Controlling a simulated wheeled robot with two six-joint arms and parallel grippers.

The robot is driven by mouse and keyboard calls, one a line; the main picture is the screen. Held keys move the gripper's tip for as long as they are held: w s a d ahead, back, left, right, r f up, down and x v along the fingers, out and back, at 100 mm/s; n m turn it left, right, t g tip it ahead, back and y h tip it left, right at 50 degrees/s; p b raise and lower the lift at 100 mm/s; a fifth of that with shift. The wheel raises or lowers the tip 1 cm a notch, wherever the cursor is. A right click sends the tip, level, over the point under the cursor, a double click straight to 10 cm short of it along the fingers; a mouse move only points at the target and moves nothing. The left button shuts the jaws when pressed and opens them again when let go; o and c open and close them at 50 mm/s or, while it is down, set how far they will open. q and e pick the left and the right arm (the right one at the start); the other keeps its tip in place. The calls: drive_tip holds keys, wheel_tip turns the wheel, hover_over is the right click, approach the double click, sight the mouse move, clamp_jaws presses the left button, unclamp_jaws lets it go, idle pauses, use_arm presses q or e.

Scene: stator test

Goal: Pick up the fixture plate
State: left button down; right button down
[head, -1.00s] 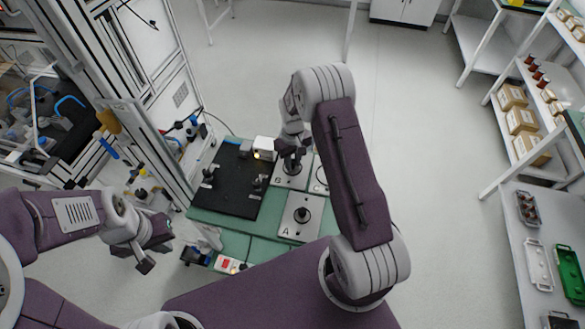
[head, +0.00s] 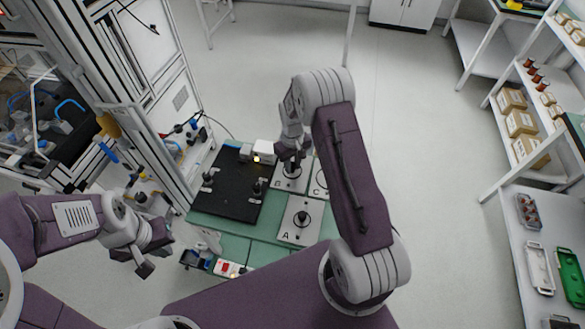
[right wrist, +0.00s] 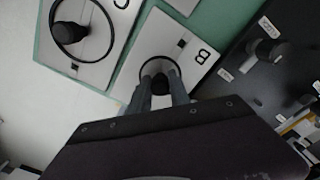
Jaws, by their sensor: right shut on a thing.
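Three light grey fixture plates lie on the green bench: plate A (head: 313,231) in front, plate B (head: 282,186) behind it and plate C (head: 319,190) beside B, partly hidden by my right arm. Each visible plate has a black ring mark and a dark knob. My right gripper (head: 293,160) is over plate B. In the right wrist view, its fingers (right wrist: 162,88) are shut on the black knob of plate B (right wrist: 197,52); plate C (right wrist: 98,62) lies beside it. I cannot tell whether plate B is raised. My left gripper (head: 155,255) is open and empty, left of the bench.
A black board (head: 228,190) with dark fittings is left of the plates. A white box (head: 265,149) stands behind it. A framed machine rises at the left. Shelves with cartons (head: 520,121) and a table with trays (head: 539,268) are at the right.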

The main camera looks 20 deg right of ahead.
sight(294, 165)
wheel_tip(294, 165, up, 4)
drive_tip(key=shift+s+d+r, duration=0.15)
drive_tip(key=shift+r, duration=0.05)
drive_tip(key=s+d+r, duration=0.2)
drive_tip(key=s+r, duration=0.1)
drive_tip(key=s, duration=0.2)
drive_tip(key=s+d+r+b, duration=0.1)
drive_tip(key=s+d+r, duration=0.1)
drive_tip(key=s, duration=0.3)
drive_tip(key=shift+s+d+r, duration=0.2)
drive_tip(key=shift+d+r, duration=0.1)
drive_tip(key=shift+r, duration=0.5)
drive_tip(key=shift+a, duration=0.1)
